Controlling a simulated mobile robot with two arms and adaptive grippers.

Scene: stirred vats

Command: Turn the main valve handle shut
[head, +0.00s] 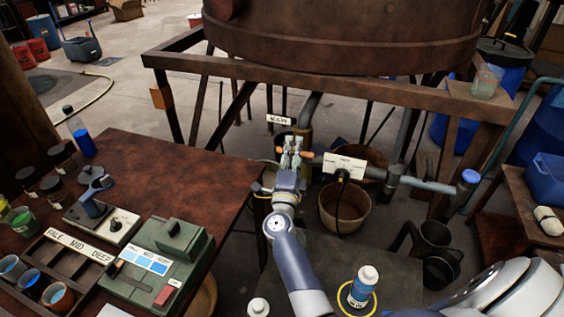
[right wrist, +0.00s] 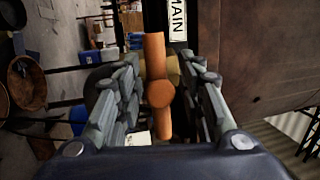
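The main valve handle is an orange cross bar with a round hub. In the right wrist view the handle (right wrist: 158,92) stands upright in the picture, between the fingers. In the head view only its ends show beside the fingers, such as the right end of the handle (head: 307,155). My right gripper (head: 291,152) is open around the handle. Its two fingers also show in the right wrist view (right wrist: 160,95), one on each side of the hub, with gaps visible. A white MAIN label (head: 279,119) is just behind the valve. My left gripper is not in view.
The big rusty vat (head: 345,40) and its frame rail (head: 330,88) are behind the valve. A pipe with a white label plate (head: 344,165) runs to the right, above a bucket (head: 344,212). A brown table (head: 165,170) with a green control box (head: 158,266) is at left.

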